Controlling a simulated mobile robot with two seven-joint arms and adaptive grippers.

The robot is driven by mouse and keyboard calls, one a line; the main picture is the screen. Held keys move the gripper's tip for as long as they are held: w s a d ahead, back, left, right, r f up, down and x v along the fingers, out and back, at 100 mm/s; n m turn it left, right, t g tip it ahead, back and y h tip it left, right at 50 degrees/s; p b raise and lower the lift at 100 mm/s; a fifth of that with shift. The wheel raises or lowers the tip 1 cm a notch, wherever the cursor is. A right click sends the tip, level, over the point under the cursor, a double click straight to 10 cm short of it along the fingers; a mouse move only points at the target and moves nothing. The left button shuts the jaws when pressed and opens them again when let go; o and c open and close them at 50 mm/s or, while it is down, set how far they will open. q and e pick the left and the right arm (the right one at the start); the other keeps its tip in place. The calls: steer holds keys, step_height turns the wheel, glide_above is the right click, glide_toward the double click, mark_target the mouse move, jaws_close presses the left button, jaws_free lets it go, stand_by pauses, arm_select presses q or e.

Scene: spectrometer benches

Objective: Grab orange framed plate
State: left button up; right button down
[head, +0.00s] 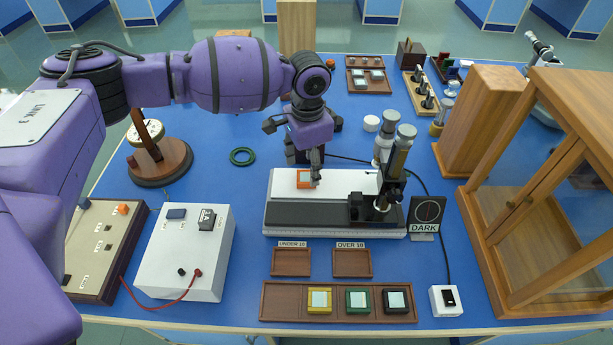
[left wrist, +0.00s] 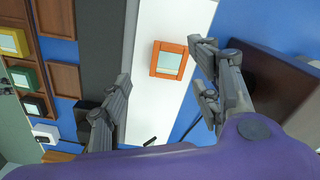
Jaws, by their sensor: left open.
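The orange framed plate (head: 304,180) has a pale square centre and lies on the white upper part of the spectrometer bench (head: 283,187). In the left wrist view the plate (left wrist: 170,61) shows between and beyond the fingers, with its whole frame visible. My left gripper (head: 304,167) is over the plate, its fingers pointing down, and one finger hides part of the plate's right side in the head view. In the left wrist view the gripper (left wrist: 161,75) is open and empty, with its fingers spread wider than the plate. My right gripper is not in view.
A brown tray (head: 283,302) in front holds yellow, green and black framed plates. Two small trays (head: 291,262) labelled UNDER 10 and OVER 10 lie behind it. An upright eyepiece tube (head: 398,155) and a DARK sign (head: 426,215) stand right of the plate. A wooden cabinet (head: 500,235) stands at right.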

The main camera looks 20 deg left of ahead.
mark_target(307, 178)
arm_select(q)
steer(key=f, duration=0.4)
steer(key=shift+w+a+f, duration=0.15)
steer(key=shift+w+a, duration=0.05)
steer(key=shift+w, duration=0.15)
steer(key=c, duration=1.1)
